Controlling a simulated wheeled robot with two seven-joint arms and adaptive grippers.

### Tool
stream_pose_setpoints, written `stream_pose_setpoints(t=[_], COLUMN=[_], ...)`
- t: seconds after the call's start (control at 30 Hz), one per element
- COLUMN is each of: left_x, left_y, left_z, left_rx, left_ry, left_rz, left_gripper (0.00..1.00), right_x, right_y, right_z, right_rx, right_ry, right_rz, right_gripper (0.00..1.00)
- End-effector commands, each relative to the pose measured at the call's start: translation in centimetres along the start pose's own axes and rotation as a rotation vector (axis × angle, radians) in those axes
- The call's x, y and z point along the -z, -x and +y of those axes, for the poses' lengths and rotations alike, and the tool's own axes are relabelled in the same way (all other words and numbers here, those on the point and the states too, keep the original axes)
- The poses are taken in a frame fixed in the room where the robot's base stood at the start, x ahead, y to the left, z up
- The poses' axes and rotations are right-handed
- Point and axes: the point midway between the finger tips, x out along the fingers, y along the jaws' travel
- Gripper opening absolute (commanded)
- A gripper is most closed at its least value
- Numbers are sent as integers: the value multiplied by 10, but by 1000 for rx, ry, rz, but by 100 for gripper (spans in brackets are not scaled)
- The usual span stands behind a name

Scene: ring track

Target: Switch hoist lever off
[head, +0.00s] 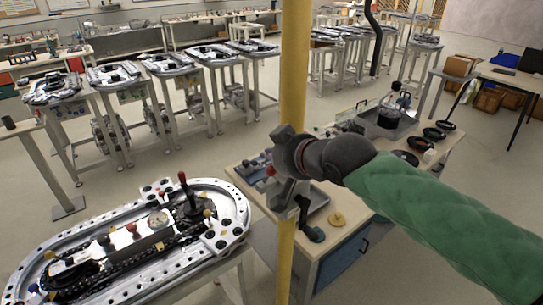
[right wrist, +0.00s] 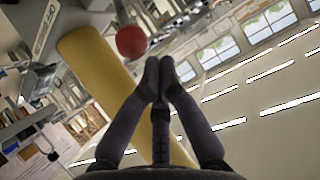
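A grey control box (head: 288,191) is mounted on the yellow pole (head: 293,60), and a red ball knob (head: 270,171) shows at its left side; this looks like the hoist lever. In the right wrist view the red knob (right wrist: 131,41) is just ahead and left of the fingertips, with a visible gap in the picture. The yellow pole (right wrist: 95,70) runs behind the fingers. My right gripper (right wrist: 160,75) is shut with its fingertips together and nothing seen between them. In the head view it is at the pole, its fingers partly hidden. My left gripper is out of view.
A ring track (head: 128,243) with a red-knobbed lever (head: 183,178) stands at lower left. A workbench (head: 345,222) with trays, tools and black parts is behind the pole, below my right arm. More track tables stand behind, with open floor between.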

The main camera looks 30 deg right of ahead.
Motion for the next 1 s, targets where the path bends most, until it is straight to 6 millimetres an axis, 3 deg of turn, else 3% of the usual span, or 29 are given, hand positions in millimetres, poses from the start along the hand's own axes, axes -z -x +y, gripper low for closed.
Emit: stream_pose_setpoints(t=[0.23,0.7,1.0], left_x=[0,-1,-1], left_y=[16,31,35], left_z=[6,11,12], left_rx=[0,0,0], left_ry=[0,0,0], left_rz=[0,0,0], left_gripper=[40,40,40], right_x=[32,34,33], right_y=[-7,74,92], right_z=[-1,-2,-2], right_rx=[0,2,0], right_ry=[0,0,1], right_rz=[-1,3,-1], right_gripper=[0,0,0])
